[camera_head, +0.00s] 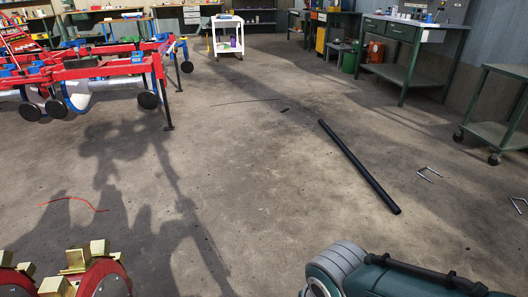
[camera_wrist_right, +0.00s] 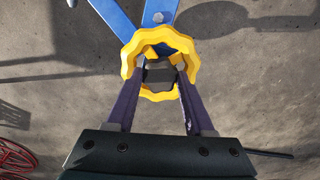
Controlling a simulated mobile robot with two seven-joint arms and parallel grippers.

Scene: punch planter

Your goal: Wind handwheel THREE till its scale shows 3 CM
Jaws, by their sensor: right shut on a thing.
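In the right wrist view a yellow handwheel (camera_wrist_right: 190,62) with a wavy rim sits at the end of blue bars (camera_wrist_right: 123,18). My right gripper (camera_wrist_right: 160,75) has its two dark fingers reaching into the ring of the wheel, shut on it. No number shows on this wheel, and I cannot see a scale in either view. My right gripper is outside the head view; only part of my arm shows at its lower right. My left gripper is in neither view.
Red and gold wheel parts (camera_head: 100,275) stand at the lower left of the head view. A red-framed machine (camera_head: 100,67) stands at the upper left. A black pipe (camera_head: 358,167) lies on the floor at right. A white cart (camera_head: 227,38) stands behind.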

